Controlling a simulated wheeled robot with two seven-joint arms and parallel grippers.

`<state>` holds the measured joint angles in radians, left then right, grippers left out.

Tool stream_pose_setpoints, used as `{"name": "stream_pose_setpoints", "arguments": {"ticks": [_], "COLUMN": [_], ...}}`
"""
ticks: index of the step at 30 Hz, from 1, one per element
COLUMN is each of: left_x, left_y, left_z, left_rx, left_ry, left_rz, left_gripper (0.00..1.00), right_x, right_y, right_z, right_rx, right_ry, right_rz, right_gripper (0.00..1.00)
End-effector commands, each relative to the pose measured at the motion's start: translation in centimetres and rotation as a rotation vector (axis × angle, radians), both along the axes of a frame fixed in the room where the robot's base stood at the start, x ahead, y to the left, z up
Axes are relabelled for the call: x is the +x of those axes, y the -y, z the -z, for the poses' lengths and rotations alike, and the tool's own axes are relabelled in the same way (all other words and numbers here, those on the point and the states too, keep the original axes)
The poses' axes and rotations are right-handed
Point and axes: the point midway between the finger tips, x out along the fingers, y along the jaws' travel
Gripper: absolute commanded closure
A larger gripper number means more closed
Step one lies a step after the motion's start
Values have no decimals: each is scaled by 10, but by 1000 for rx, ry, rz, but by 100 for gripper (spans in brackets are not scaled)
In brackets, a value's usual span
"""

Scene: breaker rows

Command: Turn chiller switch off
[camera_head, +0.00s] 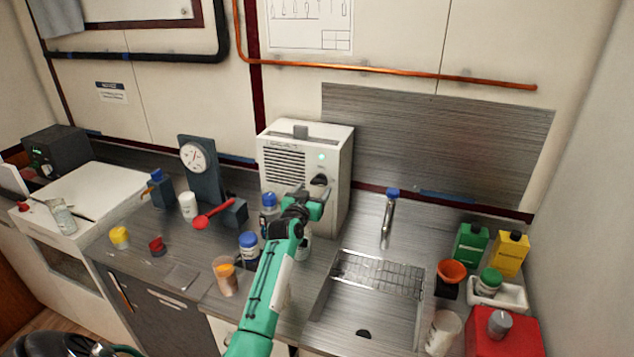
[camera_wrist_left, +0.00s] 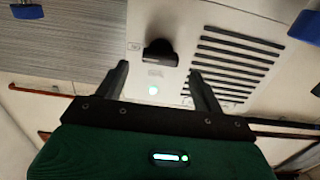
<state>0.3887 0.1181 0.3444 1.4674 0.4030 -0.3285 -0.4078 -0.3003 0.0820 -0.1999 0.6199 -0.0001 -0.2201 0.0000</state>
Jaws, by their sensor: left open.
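The chiller (camera_head: 335,145) is a white box with a slotted vent, standing against the back wall. Its front has a lit green light (camera_head: 322,157) and a black rotary switch (camera_head: 319,180). My left gripper (camera_head: 312,196) is in front of the chiller, close to the switch and partly over the lower front. In the left wrist view the picture is turned over; the switch (camera_wrist_left: 160,52) shows between and beyond the open fingers (camera_wrist_left: 158,72), and the light (camera_wrist_left: 153,90) glows. The fingers look empty; whether they touch the switch I cannot tell. My right gripper is not in view.
Blue-capped bottles (camera_head: 249,245) and a beaker with orange liquid (camera_head: 226,275) stand beside my left arm. A dial stand (camera_head: 201,170) is left of the chiller. A sink with a rack (camera_head: 378,273) and faucet (camera_head: 389,215) lies to the right.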

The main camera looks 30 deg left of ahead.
Motion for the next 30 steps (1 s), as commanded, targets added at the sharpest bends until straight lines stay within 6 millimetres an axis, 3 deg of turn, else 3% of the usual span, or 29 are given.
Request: {"name": "stream_pose_setpoints", "arguments": {"ticks": [9,23,30], "left_x": [34,41,41], "left_y": [-8,-10,-10], "left_z": [-1,0,0], "left_rx": [2,1,1], "left_ry": [-1,0,-1], "left_rz": [0,0,0], "left_gripper": [31,31,76], "right_x": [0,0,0], "right_y": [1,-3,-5], "right_z": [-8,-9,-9], "right_rx": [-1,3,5], "right_ry": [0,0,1], "right_rz": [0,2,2], "right_gripper": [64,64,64]}}
